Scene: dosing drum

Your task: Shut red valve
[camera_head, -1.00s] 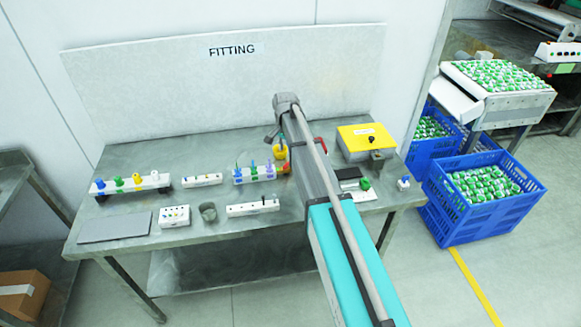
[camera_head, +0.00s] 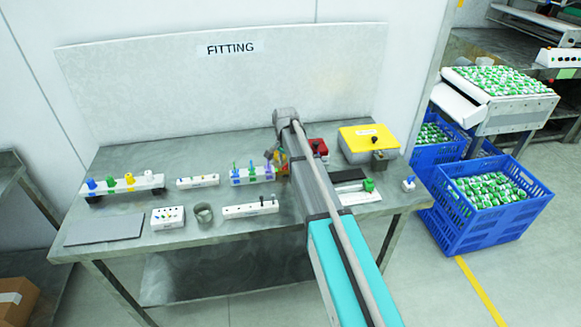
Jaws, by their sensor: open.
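A red block with a dark knob (camera_head: 318,147) shows behind my arm at the back of the table, partly hidden by it. I cannot tell for sure whether it is the red valve. My gripper (camera_head: 273,157) is open and small in view, pointing down at the table just left of the red block. A yellow and orange piece (camera_head: 283,163) is close by the fingers, mostly covered by my wrist. I cannot tell whether the fingers touch it.
A white rack with coloured valves (camera_head: 125,184) stands at the left. A strip with blue, green and purple parts (camera_head: 252,175) is left of my gripper. A yellow box (camera_head: 369,139) is at the back right. A grey cup (camera_head: 204,213) and white strip (camera_head: 250,209) are in front.

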